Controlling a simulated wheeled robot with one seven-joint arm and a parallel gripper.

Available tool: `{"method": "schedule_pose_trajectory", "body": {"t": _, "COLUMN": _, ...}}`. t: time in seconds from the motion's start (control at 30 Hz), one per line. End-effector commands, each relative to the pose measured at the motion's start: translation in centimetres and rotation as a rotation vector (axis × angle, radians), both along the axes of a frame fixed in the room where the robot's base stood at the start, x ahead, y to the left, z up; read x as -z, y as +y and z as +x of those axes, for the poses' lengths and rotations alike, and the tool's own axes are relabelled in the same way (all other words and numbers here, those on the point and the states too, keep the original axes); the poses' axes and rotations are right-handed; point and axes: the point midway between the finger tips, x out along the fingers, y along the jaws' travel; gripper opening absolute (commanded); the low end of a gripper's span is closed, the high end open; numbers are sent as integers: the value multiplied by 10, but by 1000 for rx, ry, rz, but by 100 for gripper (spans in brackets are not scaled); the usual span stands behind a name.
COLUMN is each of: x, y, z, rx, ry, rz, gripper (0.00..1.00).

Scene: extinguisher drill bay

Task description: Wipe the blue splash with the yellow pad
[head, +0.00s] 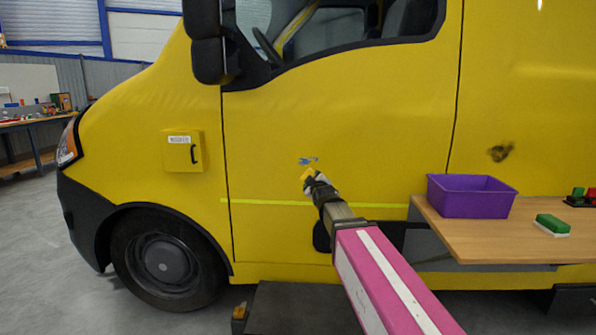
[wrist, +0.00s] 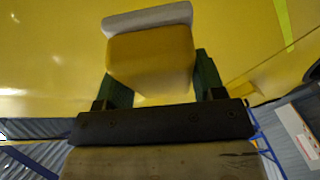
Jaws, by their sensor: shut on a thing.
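The blue splash (head: 309,161) is a small mark on the yellow van door, with a whitish patch at its edge. My gripper (head: 314,180) is just below it in the head view. In the wrist view my gripper (wrist: 152,85) is shut on the yellow pad (wrist: 150,58), which has a pale grey-white layer on its far side. The pad (head: 307,174) also shows in the head view, its upper edge a little below the splash. I cannot tell whether the pad touches the door. The splash does not show in the wrist view.
A wooden table (head: 470,235) stands at the right with a purple bin (head: 472,198) and a green-and-white block (head: 552,224). A dark smudge (head: 500,152) marks the van's side panel. A small yellow box with a handle (head: 183,152) is on the van's left part.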

Motion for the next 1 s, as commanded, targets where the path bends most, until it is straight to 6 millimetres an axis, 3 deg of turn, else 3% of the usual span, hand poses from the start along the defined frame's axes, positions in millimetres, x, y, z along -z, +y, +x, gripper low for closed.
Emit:
{"method": "schedule_pose_trajectory", "body": {"t": 0.5, "x": -16, "y": 21, "z": 5, "rx": -35, "ry": -118, "rz": -8, "gripper": 35}}
{"method": "schedule_pose_trajectory", "body": {"t": 1.0, "x": -44, "y": 57, "z": 8, "rx": -63, "ry": -291, "rz": -17, "gripper": 35}}
